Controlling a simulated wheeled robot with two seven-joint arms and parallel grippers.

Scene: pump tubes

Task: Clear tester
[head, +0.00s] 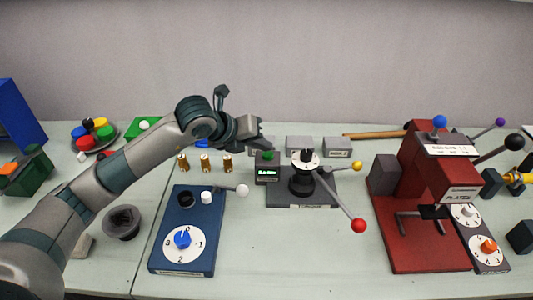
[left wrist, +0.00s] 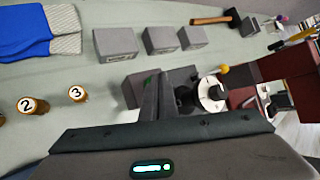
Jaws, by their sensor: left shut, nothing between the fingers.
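The likely tester is a small dark box (head: 267,175) with a lit green display and a green button on top, left of a black stand with a white dial (head: 305,160). I cannot tell for sure which device the task means. My left gripper (head: 264,144) is shut and empty, just above and behind the box's green button. Whether it touches the button I cannot tell. In the left wrist view the closed fingers (left wrist: 165,95) hide part of the box (left wrist: 133,88), and the white dial (left wrist: 210,95) is right of them. My right gripper is not in view.
Several brass cylinders (head: 204,163) stand left of the box, behind a blue panel (head: 185,255) with a dial. Grey blocks (head: 299,143) stand behind. A lever with a red ball (head: 358,225) sticks out forward. A red press (head: 408,250) stands right. The front middle is clear.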

